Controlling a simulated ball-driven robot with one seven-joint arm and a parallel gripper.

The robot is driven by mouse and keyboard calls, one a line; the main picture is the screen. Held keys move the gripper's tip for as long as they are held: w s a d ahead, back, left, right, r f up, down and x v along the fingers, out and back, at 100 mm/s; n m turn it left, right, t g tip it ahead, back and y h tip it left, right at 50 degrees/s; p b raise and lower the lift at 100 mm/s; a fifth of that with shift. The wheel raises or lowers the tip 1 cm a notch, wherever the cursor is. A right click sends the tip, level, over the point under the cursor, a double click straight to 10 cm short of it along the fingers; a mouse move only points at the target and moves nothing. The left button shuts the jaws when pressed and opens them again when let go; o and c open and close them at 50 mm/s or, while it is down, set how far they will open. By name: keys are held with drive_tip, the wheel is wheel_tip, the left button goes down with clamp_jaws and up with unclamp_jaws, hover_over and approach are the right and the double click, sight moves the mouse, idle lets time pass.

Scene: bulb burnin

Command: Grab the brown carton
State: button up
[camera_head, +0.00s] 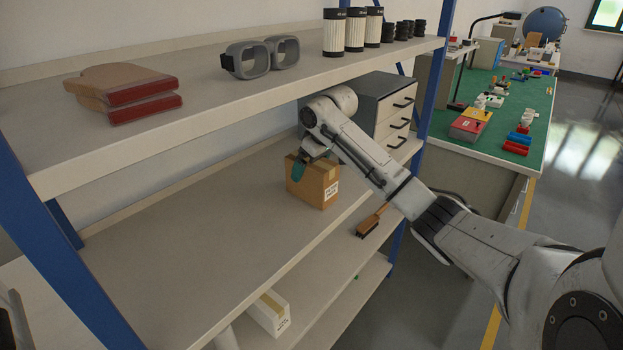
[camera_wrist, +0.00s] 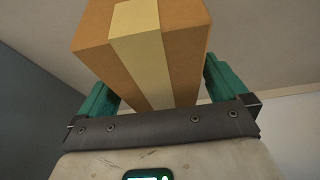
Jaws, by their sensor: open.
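The brown carton (camera_head: 318,186) stands upright on the middle shelf, with a pale tape strip on top and a white label on its front. In the wrist view the carton (camera_wrist: 185,50) fills the upper middle, between the two green fingers. My gripper (camera_head: 301,166) is at the carton's upper left in the head view. In the wrist view my gripper (camera_wrist: 165,90) is open, with one finger on each side of the carton. A gap shows beside the fingers; whether either one touches the carton, I cannot tell.
A grey drawer unit (camera_head: 390,112) stands behind the carton, close to my arm. A brush (camera_head: 372,220) lies near the shelf's front edge. The upper shelf (camera_head: 215,105) overhangs with goggles (camera_head: 262,57) on it. The middle shelf's left part (camera_head: 200,245) is clear. A white carton (camera_head: 270,312) sits below.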

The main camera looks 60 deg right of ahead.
drive_tip(key=shift+f, duration=0.2)
idle(0.3)
drive_tip(key=c, duration=1)
drive_tip(key=shift+c, duration=0.5)
drive_tip(key=shift+r, duration=0.15)
